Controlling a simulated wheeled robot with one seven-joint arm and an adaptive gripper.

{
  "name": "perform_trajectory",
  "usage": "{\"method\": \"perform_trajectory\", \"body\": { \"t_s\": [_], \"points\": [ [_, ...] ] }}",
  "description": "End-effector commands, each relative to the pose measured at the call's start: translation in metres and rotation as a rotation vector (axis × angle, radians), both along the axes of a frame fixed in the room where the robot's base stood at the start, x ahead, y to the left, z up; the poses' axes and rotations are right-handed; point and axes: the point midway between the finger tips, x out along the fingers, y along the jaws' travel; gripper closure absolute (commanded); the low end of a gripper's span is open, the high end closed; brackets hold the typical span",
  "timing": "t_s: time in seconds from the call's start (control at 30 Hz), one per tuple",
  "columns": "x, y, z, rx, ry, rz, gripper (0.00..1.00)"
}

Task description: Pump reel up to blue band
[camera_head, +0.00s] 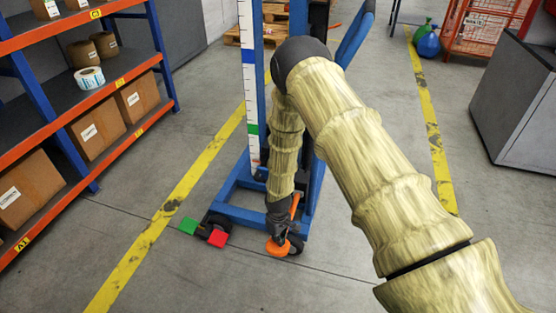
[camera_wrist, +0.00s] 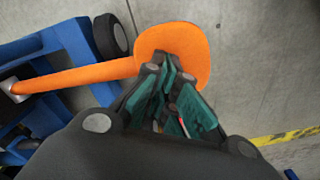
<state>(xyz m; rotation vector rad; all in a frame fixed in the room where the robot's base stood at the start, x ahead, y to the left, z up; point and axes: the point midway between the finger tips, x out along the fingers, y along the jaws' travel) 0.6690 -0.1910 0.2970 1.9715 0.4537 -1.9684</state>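A blue wheeled lifting stand (camera_head: 237,208) stands mid-floor. Its upright white scale (camera_head: 247,95) carries a blue band (camera_head: 248,57) high up and a green band (camera_head: 252,129) lower down. No reel shows on the stand; my arm covers much of the mast. An orange lever (camera_wrist: 75,77) with a broad rounded end sticks out low from the stand; its end shows in the head view (camera_head: 278,247). My gripper (camera_wrist: 177,72) is right at that end, its teal-padded fingers overlapping it. Contact and finger spacing are unclear. A red pedal (camera_head: 217,239) and a green pedal (camera_head: 188,225) sit beside the front wheel.
An orange-and-blue shelf (camera_head: 60,122) with cartons and a white label roll (camera_head: 89,77) stands at left. A grey cabinet (camera_head: 515,105) stands at right. Yellow floor lines run on both sides of the stand. The floor in front is clear.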

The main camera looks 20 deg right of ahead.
Motion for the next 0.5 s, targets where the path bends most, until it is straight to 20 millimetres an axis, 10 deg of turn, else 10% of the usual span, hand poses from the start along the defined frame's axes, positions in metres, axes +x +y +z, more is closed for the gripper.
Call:
{"method": "perform_trajectory", "body": {
  "t_s": [0.5],
  "points": [
    [0.001,-0.002,-0.073,-0.002,-0.002,0.000,1.00]
  ]
}}
